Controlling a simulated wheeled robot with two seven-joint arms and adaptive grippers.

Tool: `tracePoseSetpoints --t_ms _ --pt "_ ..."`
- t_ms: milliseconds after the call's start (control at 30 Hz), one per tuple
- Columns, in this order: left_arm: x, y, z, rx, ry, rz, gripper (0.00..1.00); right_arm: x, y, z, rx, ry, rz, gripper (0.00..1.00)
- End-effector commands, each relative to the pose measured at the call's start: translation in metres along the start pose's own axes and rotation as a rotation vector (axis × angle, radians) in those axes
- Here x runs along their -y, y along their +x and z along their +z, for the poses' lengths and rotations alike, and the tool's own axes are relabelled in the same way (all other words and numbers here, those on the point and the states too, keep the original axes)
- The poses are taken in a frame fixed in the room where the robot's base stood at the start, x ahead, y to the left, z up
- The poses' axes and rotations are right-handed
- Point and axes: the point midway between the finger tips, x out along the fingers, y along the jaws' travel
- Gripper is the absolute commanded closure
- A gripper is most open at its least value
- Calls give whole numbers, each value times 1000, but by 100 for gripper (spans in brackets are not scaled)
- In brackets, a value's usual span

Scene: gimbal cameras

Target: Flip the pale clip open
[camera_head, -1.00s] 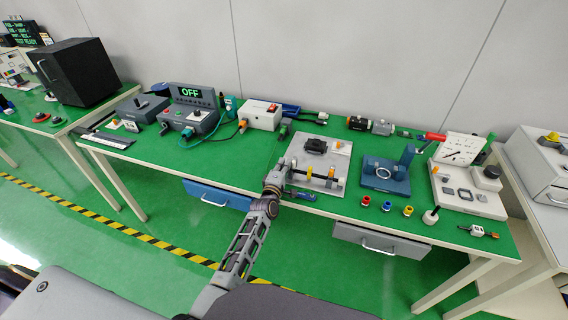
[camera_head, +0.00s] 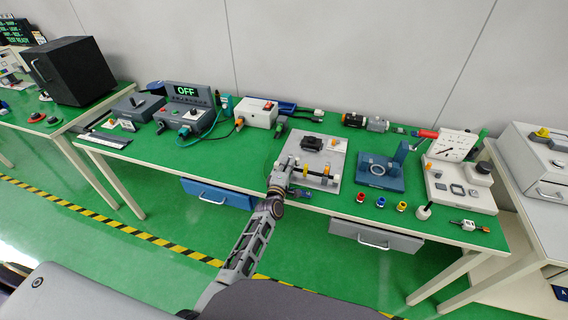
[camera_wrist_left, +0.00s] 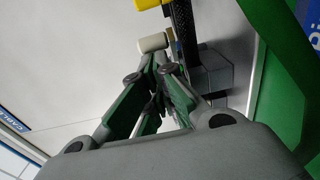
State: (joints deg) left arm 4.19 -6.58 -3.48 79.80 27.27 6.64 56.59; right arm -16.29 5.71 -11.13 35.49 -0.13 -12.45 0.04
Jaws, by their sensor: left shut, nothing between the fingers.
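A pale, cream rounded piece (camera_wrist_left: 152,42), which looks like the pale clip, shows in the left wrist view just beyond my fingertips, beside a dark ribbed bar (camera_wrist_left: 184,25). My left gripper (camera_wrist_left: 160,68) is shut and empty, its tips close below the pale piece; I cannot tell if they touch it. In the head view my left gripper (camera_head: 290,165) is at the left front part of the grey fixture plate (camera_head: 338,160), beside a low bar with yellow and pale parts. The clip is too small there to tell its state. My right gripper is out of view.
A black block (camera_head: 312,143) sits on the plate's back part. A blue fixture (camera_head: 380,178) stands to the right, with several coloured caps in front. A white connector box (camera_head: 256,112) and a control box reading OFF (camera_head: 188,118) stand to the left.

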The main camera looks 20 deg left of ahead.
Motion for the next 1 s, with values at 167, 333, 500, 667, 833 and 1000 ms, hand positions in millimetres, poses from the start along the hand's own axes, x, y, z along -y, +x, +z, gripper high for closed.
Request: tracePoseSetpoints --t_ms 167,333,500,667,833,1000 --pt "0 1 11 1 -2 0 100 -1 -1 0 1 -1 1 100" --pt "0 2 16 0 -1 0 100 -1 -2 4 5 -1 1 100" --pt "0 3 17 0 -1 0 100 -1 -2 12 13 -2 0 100" --pt "0 4 18 0 0 0 100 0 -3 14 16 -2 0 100" --pt "0 4 18 0 0 0 100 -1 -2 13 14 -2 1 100" --pt "0 4 18 0 0 1 100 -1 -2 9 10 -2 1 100"
